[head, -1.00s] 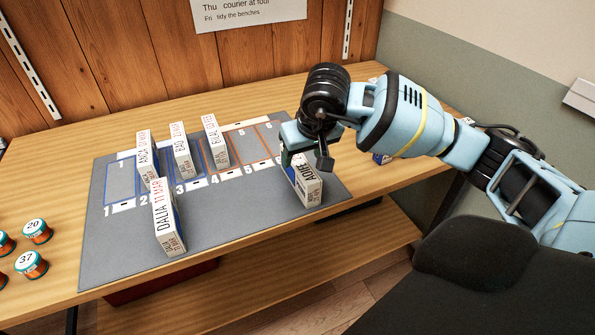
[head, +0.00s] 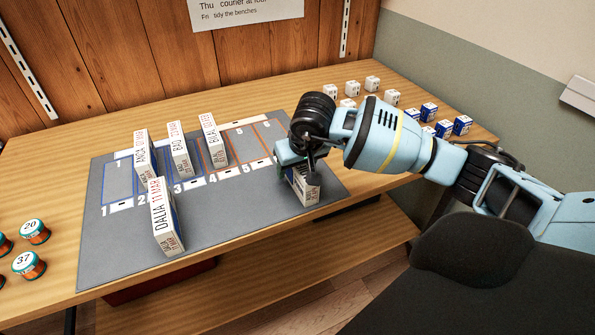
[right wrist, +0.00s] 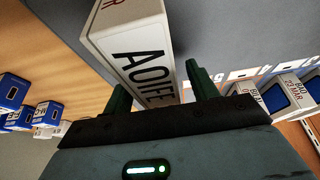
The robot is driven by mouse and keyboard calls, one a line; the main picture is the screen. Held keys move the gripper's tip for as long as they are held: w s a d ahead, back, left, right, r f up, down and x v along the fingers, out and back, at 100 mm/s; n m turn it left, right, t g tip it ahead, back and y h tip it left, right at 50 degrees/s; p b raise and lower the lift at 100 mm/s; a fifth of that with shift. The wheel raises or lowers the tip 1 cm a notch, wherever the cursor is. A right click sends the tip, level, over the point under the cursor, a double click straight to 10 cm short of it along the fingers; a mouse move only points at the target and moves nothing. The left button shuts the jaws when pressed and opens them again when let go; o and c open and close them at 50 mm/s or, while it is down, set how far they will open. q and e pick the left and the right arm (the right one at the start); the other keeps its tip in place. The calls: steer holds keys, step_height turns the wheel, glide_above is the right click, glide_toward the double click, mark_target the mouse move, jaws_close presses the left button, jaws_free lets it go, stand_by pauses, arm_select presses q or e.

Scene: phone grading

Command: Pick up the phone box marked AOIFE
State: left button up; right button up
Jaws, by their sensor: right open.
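The white phone box marked AOIFE (head: 304,186) stands upright on the right end of the grey mat (head: 235,220) in the head view, its upper part partly hidden by my right gripper (head: 301,168). In the right wrist view the AOIFE box (right wrist: 133,45) lies between the two green fingers of my right gripper (right wrist: 160,90). The fingers are open, one on each side of the box, with a visible gap at least on the right side. My left gripper is not in view.
Small white and blue boxes (head: 428,112) stand at the back right.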

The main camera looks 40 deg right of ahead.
steer(key=c, duration=1.2)
steer(key=shift+c, duration=0.2)
steer(key=shift+r, duration=0.1)
steer(key=shift+r, duration=0.5)
step_height(320, 180, up, 2)
steer(key=shift+r, duration=0.15)
steer(key=s+a+r, duration=0.1)
steer(key=s+a, duration=1)
steer(key=shift+s+r+b, duration=0.3)
steer(key=shift+s+b, duration=0.05)
steer(key=shift+b, duration=0.1)
